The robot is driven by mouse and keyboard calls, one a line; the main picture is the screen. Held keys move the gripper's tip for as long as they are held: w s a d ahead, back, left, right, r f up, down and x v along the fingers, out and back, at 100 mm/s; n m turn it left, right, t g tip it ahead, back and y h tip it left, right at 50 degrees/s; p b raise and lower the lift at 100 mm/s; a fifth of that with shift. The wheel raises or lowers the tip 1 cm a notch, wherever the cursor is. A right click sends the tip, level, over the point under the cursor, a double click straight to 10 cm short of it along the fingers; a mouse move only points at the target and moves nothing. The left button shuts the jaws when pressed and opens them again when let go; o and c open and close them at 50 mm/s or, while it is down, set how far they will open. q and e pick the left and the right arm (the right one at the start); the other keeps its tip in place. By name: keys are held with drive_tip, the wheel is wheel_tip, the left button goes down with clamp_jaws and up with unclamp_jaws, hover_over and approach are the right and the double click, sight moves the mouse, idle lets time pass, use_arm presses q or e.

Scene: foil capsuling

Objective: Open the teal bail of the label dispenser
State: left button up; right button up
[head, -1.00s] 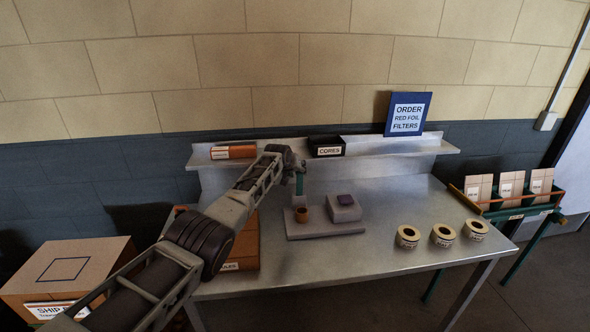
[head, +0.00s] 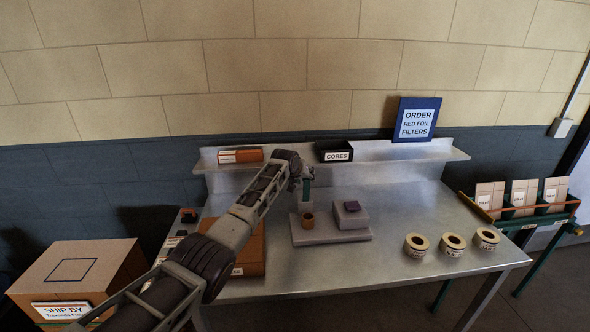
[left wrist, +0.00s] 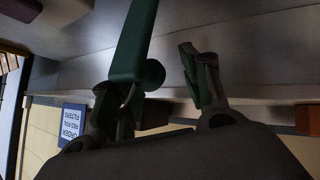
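The label dispenser (head: 330,236) sits on the metal bench, a grey base with a small brown roll (head: 308,221) and a grey block topped by a dark purple piece (head: 352,206). Its teal bail (head: 306,189) stands roughly upright at the dispenser's left side. In the left wrist view the teal bail (left wrist: 138,40) ends in a round knob (left wrist: 151,75). My left gripper (left wrist: 158,92) is open, with the knob close in front of the gap between its fingers. Whether a finger touches the bail I cannot tell. My right gripper is not in view.
A shelf behind holds a black CORES bin (head: 334,150) and an orange-and-white box (head: 240,155). Three label rolls (head: 453,244) lie at the bench's right. A brown box (head: 249,254) is beneath my left arm. The front middle of the bench is clear.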

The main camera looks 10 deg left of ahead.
use_arm(q)
drive_tip(key=v, duration=1.1)
drive_tip(key=shift+w+a+r, duration=0.15)
drive_tip(key=shift+w+a, duration=0.05)
drive_tip(key=shift+a, duration=0.05)
idle(0.6)
drive_tip(key=shift+c, duration=0.4)
